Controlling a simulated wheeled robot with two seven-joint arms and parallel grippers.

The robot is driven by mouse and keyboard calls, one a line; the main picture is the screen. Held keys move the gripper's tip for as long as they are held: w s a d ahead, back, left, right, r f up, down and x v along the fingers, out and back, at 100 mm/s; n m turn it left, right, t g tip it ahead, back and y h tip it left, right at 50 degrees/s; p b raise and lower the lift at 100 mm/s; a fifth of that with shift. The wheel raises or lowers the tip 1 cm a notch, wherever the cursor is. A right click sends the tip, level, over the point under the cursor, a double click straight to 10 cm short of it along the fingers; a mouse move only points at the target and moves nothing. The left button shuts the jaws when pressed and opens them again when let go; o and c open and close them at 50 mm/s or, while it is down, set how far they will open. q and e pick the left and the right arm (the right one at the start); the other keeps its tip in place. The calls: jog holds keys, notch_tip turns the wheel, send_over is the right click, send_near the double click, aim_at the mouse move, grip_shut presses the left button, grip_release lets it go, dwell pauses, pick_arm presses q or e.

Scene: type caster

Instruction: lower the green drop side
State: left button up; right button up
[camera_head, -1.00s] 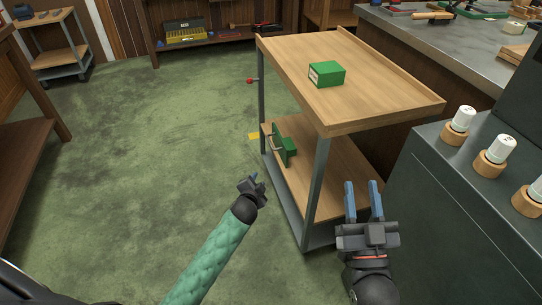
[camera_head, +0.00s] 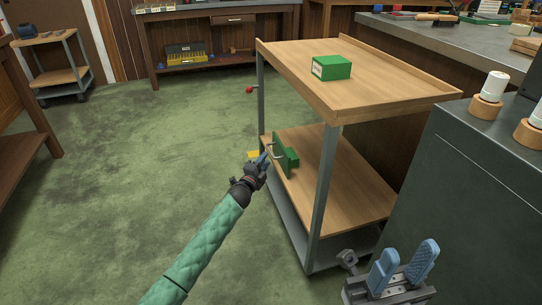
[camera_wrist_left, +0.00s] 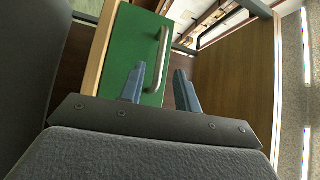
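The green drop side (camera_head: 287,153) stands upright at the left edge of the trolley's lower shelf, with a bar handle (camera_head: 275,151) on its outer face. It fills the upper middle of the left wrist view (camera_wrist_left: 127,50), its metal handle (camera_wrist_left: 162,55) showing clearly. My left gripper (camera_head: 265,157) is close at the handle. In the left wrist view its fingers (camera_wrist_left: 159,88) are apart, with the handle's lower end appearing between them; contact cannot be told. My right gripper (camera_head: 403,264) is open and empty in front of the trolley, at bottom right.
The wooden trolley (camera_head: 390,96) carries a green box (camera_head: 332,67) on top. A red knob (camera_head: 250,89) sticks out from its left side. The green floor to the left is clear.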

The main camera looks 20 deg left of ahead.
aim_at(271, 152)
pick_arm(q)
jog(key=shift+b+x, duration=0.75)
jog(key=shift+x, duration=2.25)
jog(key=shift+a, duration=0.1)
jog(key=shift+c, duration=0.4)
grip_shut()
